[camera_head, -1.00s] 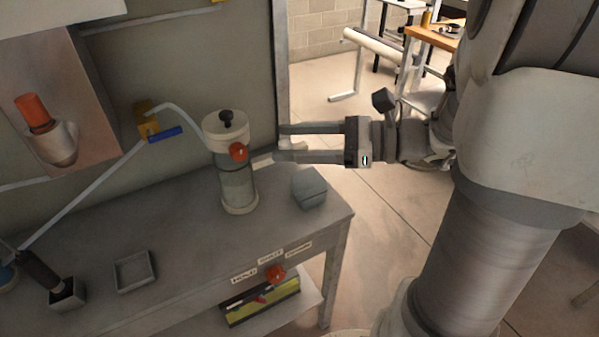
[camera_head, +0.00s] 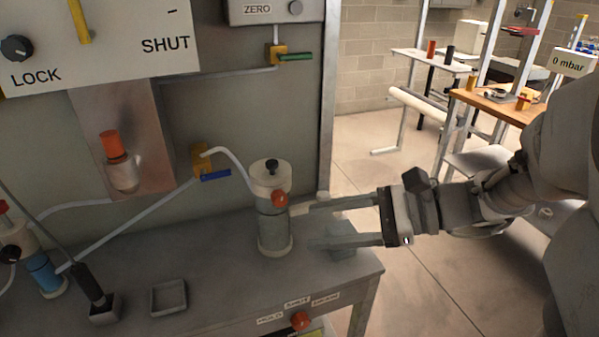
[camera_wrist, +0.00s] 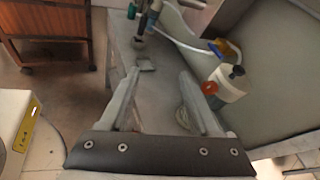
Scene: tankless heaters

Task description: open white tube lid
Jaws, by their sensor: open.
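The white-lidded tube (camera_head: 275,232) stands upright on the grey bench in the head view. Its white lid (camera_head: 263,180) is seated on top, with a black knob (camera_head: 271,166) above and an orange-red knob (camera_head: 279,199) on its side. The tube also shows in the wrist view (camera_wrist: 231,92), to the right of the right finger. My gripper (camera_head: 310,224) is open and empty, fingers pointing left, just right of the tube. It appears apart from the tube. The wrist view shows both fingers (camera_wrist: 158,76) spread with bench between them.
A small square tray (camera_head: 168,297) and a blue-bodied tube (camera_head: 43,273) are to the left. A hose and a blue-handled valve (camera_head: 214,175) are on the panel behind. The bench edge is at right.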

